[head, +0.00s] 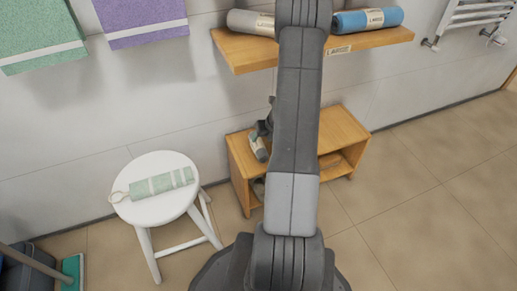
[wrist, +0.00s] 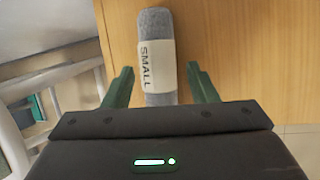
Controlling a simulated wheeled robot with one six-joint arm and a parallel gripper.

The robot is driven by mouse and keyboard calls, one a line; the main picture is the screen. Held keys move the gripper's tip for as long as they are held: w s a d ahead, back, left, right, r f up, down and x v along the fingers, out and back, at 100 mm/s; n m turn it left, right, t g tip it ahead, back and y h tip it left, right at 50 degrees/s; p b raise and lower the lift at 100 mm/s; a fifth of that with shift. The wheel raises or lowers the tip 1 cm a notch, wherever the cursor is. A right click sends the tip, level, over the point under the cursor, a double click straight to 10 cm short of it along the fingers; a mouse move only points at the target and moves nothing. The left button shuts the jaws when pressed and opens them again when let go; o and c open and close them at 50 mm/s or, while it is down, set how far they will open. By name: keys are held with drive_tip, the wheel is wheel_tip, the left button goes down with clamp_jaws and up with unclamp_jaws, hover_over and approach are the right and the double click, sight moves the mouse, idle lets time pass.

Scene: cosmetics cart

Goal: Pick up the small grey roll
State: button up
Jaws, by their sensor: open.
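The small grey roll (wrist: 156,25) lies on the wooden bench top in the wrist view, with a white band marked "SMALL" around it. In the head view the roll (head: 258,147) shows at the left end of the low wooden bench (head: 343,131), partly hidden by my arm. My gripper (wrist: 160,78) is open, with one green finger on each side of the roll and gaps visible on both sides. The part of the roll nearest the gripper body is hidden behind it. In the head view my gripper (head: 264,128) is mostly hidden by the arm.
A white stool (head: 150,210) with a green striped roll (head: 160,184) stands left of the bench. A wall shelf (head: 245,50) above holds a larger grey roll (head: 250,22) and a blue roll (head: 367,20). Towels hang upper left. Floor at right is clear.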

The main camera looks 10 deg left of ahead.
sight(259, 141)
drive_tip(key=b+x, duration=0.2)
drive_tip(key=x, duration=0.3)
drive_tip(key=shift+a+b, duration=0.1)
drive_tip(key=shift+b, duration=0.25)
drive_tip(key=c, duration=0.8)
